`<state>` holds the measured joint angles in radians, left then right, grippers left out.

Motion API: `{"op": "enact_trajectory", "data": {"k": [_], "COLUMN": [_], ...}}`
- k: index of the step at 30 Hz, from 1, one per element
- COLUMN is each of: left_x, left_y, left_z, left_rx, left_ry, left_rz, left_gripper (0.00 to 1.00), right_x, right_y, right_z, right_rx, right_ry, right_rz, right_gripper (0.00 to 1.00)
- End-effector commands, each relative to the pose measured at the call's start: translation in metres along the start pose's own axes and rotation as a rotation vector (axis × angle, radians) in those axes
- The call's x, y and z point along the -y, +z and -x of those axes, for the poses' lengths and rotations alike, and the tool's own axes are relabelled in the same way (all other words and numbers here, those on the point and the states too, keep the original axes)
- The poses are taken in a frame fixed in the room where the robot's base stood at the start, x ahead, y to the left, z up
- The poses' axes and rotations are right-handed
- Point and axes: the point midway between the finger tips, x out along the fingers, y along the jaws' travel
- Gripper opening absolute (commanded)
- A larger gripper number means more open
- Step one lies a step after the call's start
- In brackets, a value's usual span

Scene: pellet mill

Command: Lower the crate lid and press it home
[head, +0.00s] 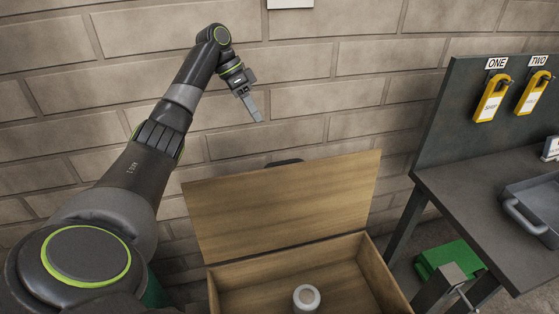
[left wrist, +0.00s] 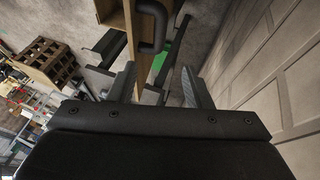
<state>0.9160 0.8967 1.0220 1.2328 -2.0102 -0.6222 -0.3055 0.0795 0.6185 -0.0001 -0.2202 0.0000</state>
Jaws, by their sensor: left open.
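The wooden crate (head: 380,283) stands in front of a block wall in the head view. Its lid (head: 285,208) is raised, standing up from the rear edge and leaning back a little. A dark handle (head: 286,162) shows at the lid's top edge; it also shows in the left wrist view (left wrist: 152,28). A small pale round object (head: 306,297) lies inside the crate. My left gripper (head: 258,115) is open and empty, above the lid near the wall. In the left wrist view its two fingers (left wrist: 158,85) are apart, with the lid's edge beyond them. My right gripper is not in view.
A dark workbench (head: 455,195) stands right of the crate. It carries a grey tray (head: 535,205) and a back panel with yellow tags (head: 490,97) under signs ONE and TWO. A green object (head: 450,260) lies below the bench. The block wall (head: 330,110) is close behind the lid.

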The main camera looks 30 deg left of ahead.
Motion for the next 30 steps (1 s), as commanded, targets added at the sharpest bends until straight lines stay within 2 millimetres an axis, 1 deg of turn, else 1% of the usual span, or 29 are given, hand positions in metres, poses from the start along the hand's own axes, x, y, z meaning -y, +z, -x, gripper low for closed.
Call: {"op": "enact_trajectory", "data": {"k": [1,4,8,9,10,12,18,21,24,27,30], "left_x": [0.002,0.002,0.002,0.001,-0.001,-0.002,-0.002,-0.002,-0.001,-0.001,0.0], "left_y": [0.002,0.003,0.003,0.001,0.0,0.0,0.0,0.0,0.0,0.0,0.0], "left_z": [-0.011,-0.024,-0.051,-0.056,-0.059,-0.074,-0.116,-0.134,-0.148,-0.157,-0.161], "left_rx": [0.0,0.0,0.001,0.001,0.003,0.003,0.002,0.002,0.001,0.0,0.0], "left_ry": [0.001,0.0,0.002,0.002,0.004,0.004,0.005,0.004,0.003,0.001,0.001], "left_rz": [-0.001,-0.002,-0.002,-0.001,-0.001,-0.001,0.001,0.0,0.001,0.0,-0.001], "left_gripper": [0.45,0.45,0.45,0.45,0.45,0.45,0.45,0.45,0.45,0.45,0.45], "right_x": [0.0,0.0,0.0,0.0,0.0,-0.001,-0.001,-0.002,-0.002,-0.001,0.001], "right_y": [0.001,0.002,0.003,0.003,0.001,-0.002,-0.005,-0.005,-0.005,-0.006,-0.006], "right_z": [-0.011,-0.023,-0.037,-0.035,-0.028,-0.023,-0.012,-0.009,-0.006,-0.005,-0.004], "right_rx": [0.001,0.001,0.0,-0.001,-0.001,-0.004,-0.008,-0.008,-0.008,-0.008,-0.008], "right_ry": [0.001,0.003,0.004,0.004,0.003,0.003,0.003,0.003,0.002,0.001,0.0], "right_rz": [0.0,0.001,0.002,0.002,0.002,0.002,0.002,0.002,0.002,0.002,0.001], "right_gripper": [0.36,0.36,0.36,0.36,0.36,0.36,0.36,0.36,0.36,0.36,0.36]}}
